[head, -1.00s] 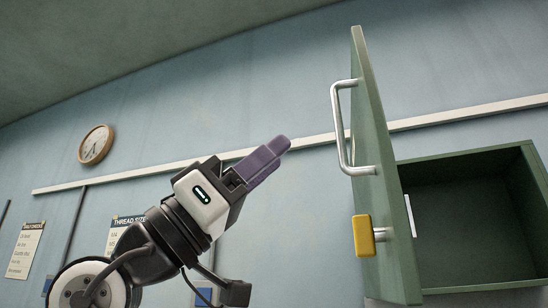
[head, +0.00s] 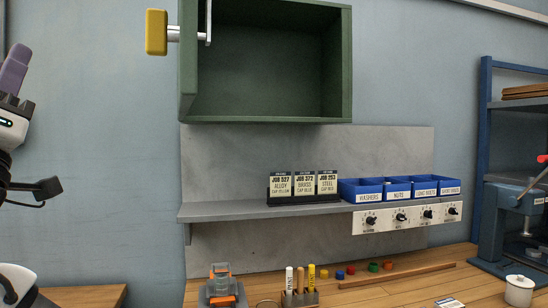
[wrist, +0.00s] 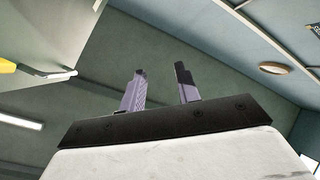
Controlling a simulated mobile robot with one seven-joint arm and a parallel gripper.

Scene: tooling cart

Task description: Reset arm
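My gripper (wrist: 160,88) shows in the wrist view with its two purple fingers apart and nothing between them. It points up toward the ceiling and wall. In the head view only part of my gripper (head: 14,70) shows at the left edge, in free air left of the green cabinet (head: 342,70). The cabinet is open and looks empty inside. Its yellow knob (head: 156,32) sticks out at the upper left; most of the door is out of the frame or seen edge-on. In the wrist view the yellow knob (wrist: 7,67) is at the left edge, apart from the fingers.
A grey shelf (head: 240,211) below the cabinet holds job cards (head: 303,186) and blue bins (head: 361,191). The wooden bench (head: 400,291) carries an orange-grey device (head: 222,287), markers, coloured caps and a white mug (head: 519,290). A blue rack (head: 485,120) stands right.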

